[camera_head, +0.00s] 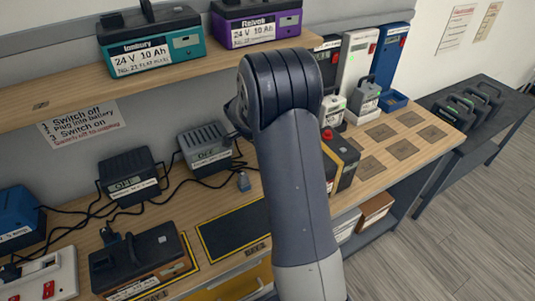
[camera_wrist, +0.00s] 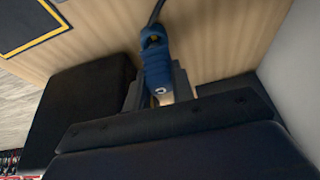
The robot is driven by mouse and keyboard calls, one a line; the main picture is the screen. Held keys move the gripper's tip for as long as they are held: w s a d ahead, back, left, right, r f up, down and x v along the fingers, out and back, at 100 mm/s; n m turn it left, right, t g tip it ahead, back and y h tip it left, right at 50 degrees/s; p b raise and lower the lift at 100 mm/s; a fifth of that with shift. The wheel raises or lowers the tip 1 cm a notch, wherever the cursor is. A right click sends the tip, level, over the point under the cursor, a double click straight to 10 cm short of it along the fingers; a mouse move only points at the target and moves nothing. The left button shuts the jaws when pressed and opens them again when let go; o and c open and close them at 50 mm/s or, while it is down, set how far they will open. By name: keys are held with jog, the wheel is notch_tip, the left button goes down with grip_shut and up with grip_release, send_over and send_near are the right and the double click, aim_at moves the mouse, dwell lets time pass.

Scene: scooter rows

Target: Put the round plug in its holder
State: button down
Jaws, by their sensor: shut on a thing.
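In the wrist view, a blue plug (camera_wrist: 157,68) with a dark cable sits between the dark fingers of my gripper (camera_wrist: 160,90). The gripper is shut on it, with the cable running away at the top. The plug's front end is partly hidden by the gripper. In the head view, my arm covers the gripper and the held plug.
A grey charger (camera_head: 205,147) and a black charger (camera_head: 128,174) stand at the back with loose cables. A dark battery (camera_head: 138,262) is at the front left, beside an empty yellow-edged mat (camera_head: 228,232). A black box (camera_wrist: 80,112) is close to my gripper.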

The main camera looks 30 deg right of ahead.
jog(key=shift+f+b, duration=1)
dwell(0.4)
jog(key=c, duration=1.1)
grip_release()
jog(key=shift+r, duration=0.1)
jog(key=v, duration=0.7)
jog(key=shift+a+r, duration=0.15)
jog(key=shift+r, duration=0.05)
jog(key=shift+f, duration=0.1)
jog(key=x, duration=0.7)
jog(key=shift+f, duration=0.1)
jog(key=shift+r+p, duration=0.6)
jog(key=shift+p, duration=0.1)
